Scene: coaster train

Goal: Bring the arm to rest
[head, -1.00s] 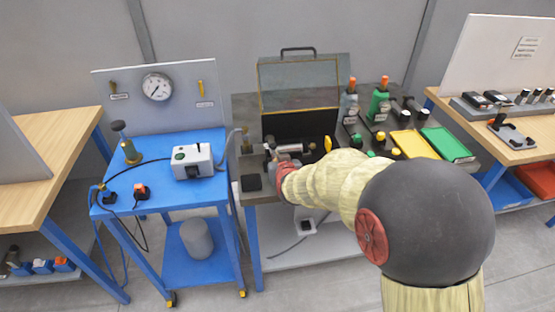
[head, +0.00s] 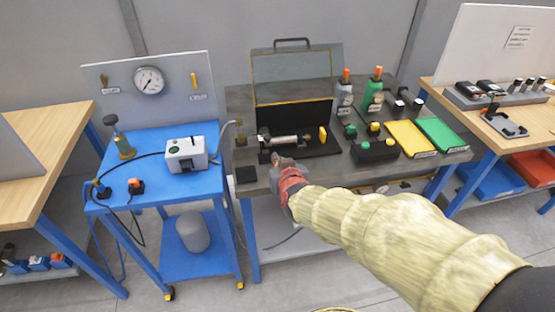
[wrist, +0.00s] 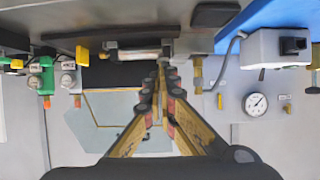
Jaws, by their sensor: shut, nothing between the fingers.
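My arm, in a pale quilted sleeve, reaches in from the lower right of the head view. My gripper (head: 277,162) is at its end, by the front edge of the grey bench (head: 240,160). In the wrist view the two fingers of my gripper (wrist: 160,72) meet at their tips, with nothing between them. I cannot tell from the head view whether the fingertips touch the bench.
A blue cart (head: 130,185) with a gauge (head: 149,80) and a grey-white box (head: 186,154) stands left. A wooden table (head: 520,145) stands further right.

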